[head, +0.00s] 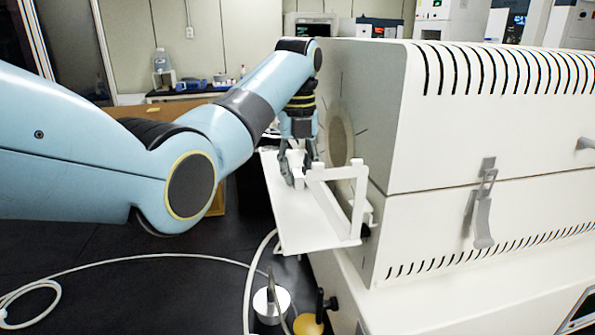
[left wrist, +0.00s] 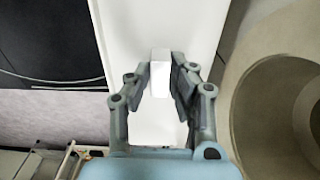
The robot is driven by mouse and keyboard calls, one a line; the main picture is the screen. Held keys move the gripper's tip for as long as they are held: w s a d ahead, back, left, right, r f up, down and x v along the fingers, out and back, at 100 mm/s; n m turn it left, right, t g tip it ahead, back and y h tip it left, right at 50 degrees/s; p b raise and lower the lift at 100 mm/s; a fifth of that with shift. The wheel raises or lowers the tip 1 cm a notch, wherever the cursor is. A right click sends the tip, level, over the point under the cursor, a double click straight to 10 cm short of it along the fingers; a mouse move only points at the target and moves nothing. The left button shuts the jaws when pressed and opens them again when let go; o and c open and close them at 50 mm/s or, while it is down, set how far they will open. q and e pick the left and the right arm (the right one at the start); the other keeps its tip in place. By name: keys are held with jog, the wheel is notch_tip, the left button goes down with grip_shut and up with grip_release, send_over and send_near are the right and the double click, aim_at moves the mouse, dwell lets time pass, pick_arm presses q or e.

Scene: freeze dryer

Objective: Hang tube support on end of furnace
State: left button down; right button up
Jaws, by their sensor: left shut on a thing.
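The tube support (head: 312,218) is a white flat plate with an upright frame at its near end. It is beside the left end of the furnace (head: 470,150), close to the end face, with its near frame by a small white bracket on that face. Whether it touches the bracket I cannot tell. My left gripper (head: 298,180) is shut on a small white block of the support. In the left wrist view the fingers (left wrist: 160,85) stand either side of that block, with the white plate (left wrist: 190,25) below. The furnace's round opening (left wrist: 285,105) is to the right. My right gripper is not in view.
A white hose (head: 150,258) curves over the dark floor. A metal-topped item (head: 271,303) and a yellow round part (head: 308,324) stand below the support. A bench with a bottle (head: 161,62) is at the back. The furnace fills the right side.

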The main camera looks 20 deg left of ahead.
pick_arm(q)
jog(key=shift+r, duration=0.1)
jog(key=c, duration=1.1)
grip_release()
